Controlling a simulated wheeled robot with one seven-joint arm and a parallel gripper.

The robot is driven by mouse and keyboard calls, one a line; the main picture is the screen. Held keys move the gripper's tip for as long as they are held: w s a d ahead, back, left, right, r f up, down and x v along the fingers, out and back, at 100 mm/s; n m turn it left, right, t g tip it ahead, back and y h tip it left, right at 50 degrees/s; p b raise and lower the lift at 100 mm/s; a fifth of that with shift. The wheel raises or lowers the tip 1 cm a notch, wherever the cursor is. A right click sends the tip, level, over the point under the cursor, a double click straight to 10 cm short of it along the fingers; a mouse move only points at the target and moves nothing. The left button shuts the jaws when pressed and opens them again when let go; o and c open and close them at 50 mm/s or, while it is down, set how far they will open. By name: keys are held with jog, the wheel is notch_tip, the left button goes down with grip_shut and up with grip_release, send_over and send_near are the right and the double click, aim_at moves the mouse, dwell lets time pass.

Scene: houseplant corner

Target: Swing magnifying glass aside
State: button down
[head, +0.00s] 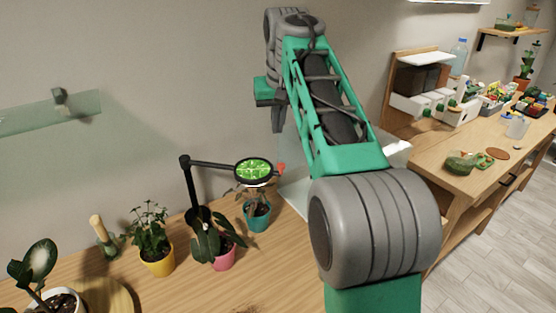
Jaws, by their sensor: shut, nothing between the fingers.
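The magnifying glass (236,171) is a round lens in a black ring on a thin dark arm. The arm runs left to a black upright post (190,185). A small red tab (281,168) sticks out at the ring's right side. The lens hangs over a plant in a teal pot (257,219) and shows enlarged green leaves. My gripper (278,129) is above and slightly right of the lens, pointing down, apart from the red tab. It is shut and empty. The post's foot is partly hidden by leaves.
A pink pot (223,259), a yellow pot (158,262) and a white pot (62,301) with plants stand along the bench (270,275). A glass shelf (40,115) is on the wall. Another cluttered bench (470,175) stands right. Bare wood shows in front of the pots.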

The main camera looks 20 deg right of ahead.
jog(key=f, duration=0.9)
jog(key=shift+s+f, duration=0.2)
jog(key=shift+f, duration=0.2)
jog(key=shift+p, duration=0.3)
